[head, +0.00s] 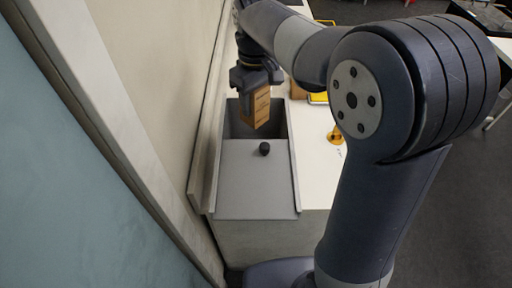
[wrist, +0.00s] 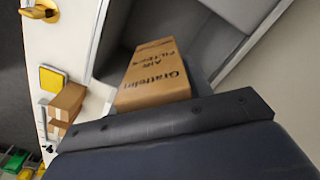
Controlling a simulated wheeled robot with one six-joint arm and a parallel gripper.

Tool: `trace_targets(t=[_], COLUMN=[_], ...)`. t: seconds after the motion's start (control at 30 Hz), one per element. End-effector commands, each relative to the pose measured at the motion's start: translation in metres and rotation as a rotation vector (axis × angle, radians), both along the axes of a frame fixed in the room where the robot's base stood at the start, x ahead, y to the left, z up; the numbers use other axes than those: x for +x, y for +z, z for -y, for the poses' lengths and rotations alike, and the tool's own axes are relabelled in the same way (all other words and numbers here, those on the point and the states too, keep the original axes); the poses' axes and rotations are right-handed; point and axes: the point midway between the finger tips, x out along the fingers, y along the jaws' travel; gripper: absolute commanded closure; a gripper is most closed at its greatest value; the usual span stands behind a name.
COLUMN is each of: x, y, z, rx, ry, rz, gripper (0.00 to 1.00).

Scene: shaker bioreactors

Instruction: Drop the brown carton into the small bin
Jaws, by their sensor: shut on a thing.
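The brown carton (head: 256,108) is held by my gripper (head: 256,78), which is shut on its upper end. The carton hangs upright over the far, open part of the small grey bin (head: 228,180). In the wrist view the carton (wrist: 155,75) shows printed lettering and extends beyond the dark gripper edge (wrist: 165,122), with the bin's grey interior behind it. The bin (wrist: 210,35) has a sloping panel at the front and a deeper opening at the back. Whether the carton's lower end is below the rim is hard to tell.
A dark round knob (head: 264,149) sits on the bin's grey panel. A white worktop (head: 316,160) lies to the right, with a yellow item (head: 336,134) and another brown box (head: 298,90). A beige wall (head: 130,80) stands close on the left.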

Motion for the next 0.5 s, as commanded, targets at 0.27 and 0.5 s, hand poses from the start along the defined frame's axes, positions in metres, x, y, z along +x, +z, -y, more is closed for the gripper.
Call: trace_targets(t=[0.27,0.5], x=[0.0,0.0], y=[-0.023,-0.022], z=[0.0,0.0], rx=[0.0,0.001], ry=[-0.001,-0.001], rz=[0.001,0.001], gripper=[0.79,0.79])
